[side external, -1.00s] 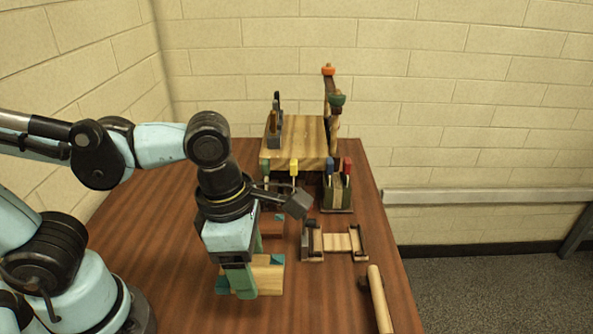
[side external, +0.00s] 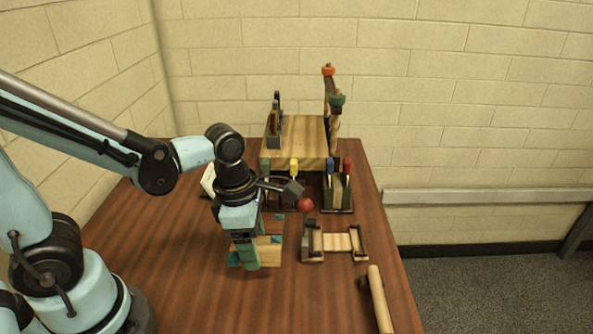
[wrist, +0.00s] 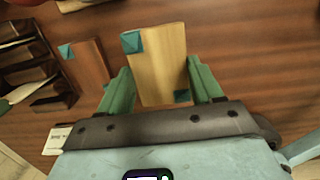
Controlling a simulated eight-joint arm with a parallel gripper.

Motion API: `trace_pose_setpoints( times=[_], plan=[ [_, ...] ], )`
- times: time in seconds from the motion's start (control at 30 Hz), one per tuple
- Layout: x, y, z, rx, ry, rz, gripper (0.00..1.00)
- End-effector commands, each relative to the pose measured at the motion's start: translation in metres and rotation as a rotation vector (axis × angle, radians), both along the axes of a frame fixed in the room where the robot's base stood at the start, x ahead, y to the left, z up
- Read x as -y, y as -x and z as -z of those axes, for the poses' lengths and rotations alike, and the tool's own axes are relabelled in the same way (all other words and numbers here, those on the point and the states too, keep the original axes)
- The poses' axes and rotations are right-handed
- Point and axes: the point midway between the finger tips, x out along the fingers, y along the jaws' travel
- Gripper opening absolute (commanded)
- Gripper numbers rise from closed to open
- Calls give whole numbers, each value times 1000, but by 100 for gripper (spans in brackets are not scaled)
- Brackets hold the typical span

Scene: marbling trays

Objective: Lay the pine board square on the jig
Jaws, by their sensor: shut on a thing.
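The pine board (wrist: 162,68) is pale wood with teal patches at two corners. It lies between the two green fingers of my gripper (wrist: 159,72), which are shut on it. In the side view my gripper (side external: 250,252) points down and partly hides the board (side external: 269,253). I cannot tell how far the board is above the table. A low wooden frame with dark end rails and pale slats (side external: 337,242), apparently the jig, stands to the right of the gripper, apart from the board.
A red-brown board with a teal corner (wrist: 90,66) lies beside the pine board. A red ball (side external: 305,205) and tool holders (side external: 337,194) are behind the frame. A mallet (side external: 378,298) lies at the right front. The table's front middle is clear.

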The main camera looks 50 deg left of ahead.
Motion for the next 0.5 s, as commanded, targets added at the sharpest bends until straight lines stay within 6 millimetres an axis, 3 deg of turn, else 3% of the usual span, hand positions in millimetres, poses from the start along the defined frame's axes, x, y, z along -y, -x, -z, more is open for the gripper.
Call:
trace_pose_setpoints(
  times=[0.2,0.5],
  plan=[
    [-16,-13,12,-1,-1,-2,35],
    [-18,-15,29,-1,0,1,35]
  ],
)
